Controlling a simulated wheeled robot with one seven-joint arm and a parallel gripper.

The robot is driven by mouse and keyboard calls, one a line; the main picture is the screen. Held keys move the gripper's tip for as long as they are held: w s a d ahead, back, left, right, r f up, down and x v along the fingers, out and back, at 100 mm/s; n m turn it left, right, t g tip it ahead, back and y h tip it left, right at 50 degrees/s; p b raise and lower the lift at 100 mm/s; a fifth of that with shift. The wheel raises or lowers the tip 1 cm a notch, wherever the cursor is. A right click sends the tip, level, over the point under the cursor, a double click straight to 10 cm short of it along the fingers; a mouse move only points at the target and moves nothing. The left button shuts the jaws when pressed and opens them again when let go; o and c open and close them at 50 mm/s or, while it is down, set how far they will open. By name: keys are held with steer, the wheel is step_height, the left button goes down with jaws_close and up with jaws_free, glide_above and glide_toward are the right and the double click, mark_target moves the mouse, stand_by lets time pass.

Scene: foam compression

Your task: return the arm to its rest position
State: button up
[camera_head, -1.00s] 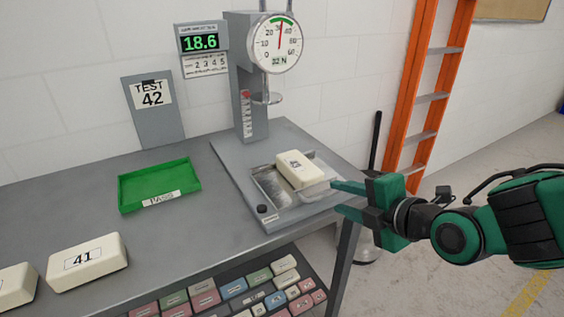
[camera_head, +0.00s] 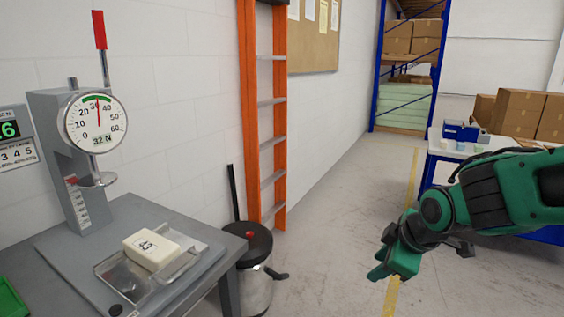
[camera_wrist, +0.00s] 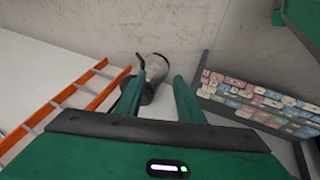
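My gripper (camera_head: 384,272) hangs over the floor to the right of the grey table, pointing down and left and clear of everything. In the wrist view its two green fingers (camera_wrist: 157,92) are spread apart with nothing between them. A cream foam block marked 43 (camera_head: 151,250) lies in the clear tray of the press (camera_head: 70,190) on the table, away from my gripper. The press dial (camera_head: 96,122) reads 32 N.
A bin with a dark lid (camera_head: 250,246) stands at the table's right end. An orange ladder (camera_head: 248,110) leans against the wall. A table with cardboard boxes (camera_head: 520,112) stands at the right. The floor (camera_head: 335,215) between is open.

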steer(key=s+d+m+g+h, duration=0.2)
steer(key=s+d+m+g, duration=0.1)
steer(key=s+d+m, duration=0.95)
steer(key=s+d+m+g, duration=0.3)
steer(key=s+d+m, duration=0.3)
steer(key=s, duration=0.4)
steer(key=shift+s+r+y, duration=0.2)
steer(key=shift+r+y, duration=0.1)
steer(key=shift+r, duration=0.1)
